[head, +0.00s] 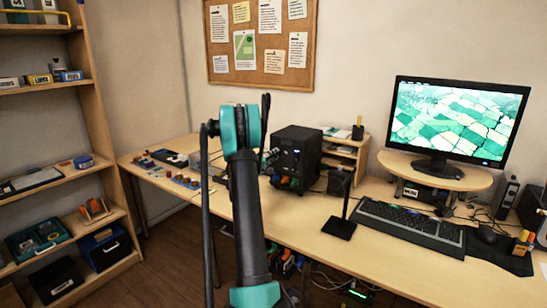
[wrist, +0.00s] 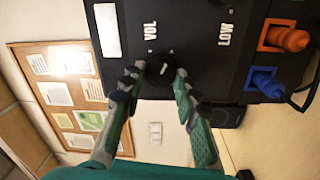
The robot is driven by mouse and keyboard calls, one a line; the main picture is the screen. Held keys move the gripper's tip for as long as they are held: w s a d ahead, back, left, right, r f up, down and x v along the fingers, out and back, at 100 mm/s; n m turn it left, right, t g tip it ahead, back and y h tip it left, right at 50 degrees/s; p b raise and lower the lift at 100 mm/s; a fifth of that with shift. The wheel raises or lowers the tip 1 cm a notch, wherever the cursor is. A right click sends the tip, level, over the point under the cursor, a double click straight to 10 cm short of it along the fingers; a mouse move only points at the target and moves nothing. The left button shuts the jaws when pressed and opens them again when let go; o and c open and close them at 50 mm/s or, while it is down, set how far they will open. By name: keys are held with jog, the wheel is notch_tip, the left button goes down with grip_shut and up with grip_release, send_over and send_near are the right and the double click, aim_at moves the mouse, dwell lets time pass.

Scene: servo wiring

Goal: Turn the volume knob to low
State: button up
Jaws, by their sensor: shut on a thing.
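A black box (head: 297,147) stands on the desk in the head view, and its dark front panel (wrist: 195,55) fills the upper part of the wrist view. The panel carries white VOL (wrist: 150,30) and LOW (wrist: 225,34) lettering, turned sideways. The round black volume knob (wrist: 158,76) is below VOL, with a short white mark (wrist: 164,69) in its upper right part. My gripper (wrist: 159,73) is shut on the knob, one fingertip on each side. In the head view my own arm stands in front, and the knob cannot be made out.
Orange (wrist: 287,39) and blue (wrist: 263,82) plugs stick out of the panel right of the knob, with a cable. A monitor (head: 458,120), keyboard (head: 410,225) and black stand (head: 340,227) occupy the desk (head: 310,235). A corkboard (head: 263,45) hangs behind.

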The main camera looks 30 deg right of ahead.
jog(key=n+t, duration=0.1)
jog(key=n, duration=1)
jog(key=shift+s+f, duration=0.1)
jog(key=shift+f, duration=0.05)
jog(key=shift+n, duration=0.4)
jog(key=o, duration=1.2)
jog(key=shift+c, duration=0.2)
jog(key=r+v, duration=0.1)
jog(key=v, duration=1.1)
jog(key=shift+f, duration=0.35)
jog(key=shift+s, duration=0.1)
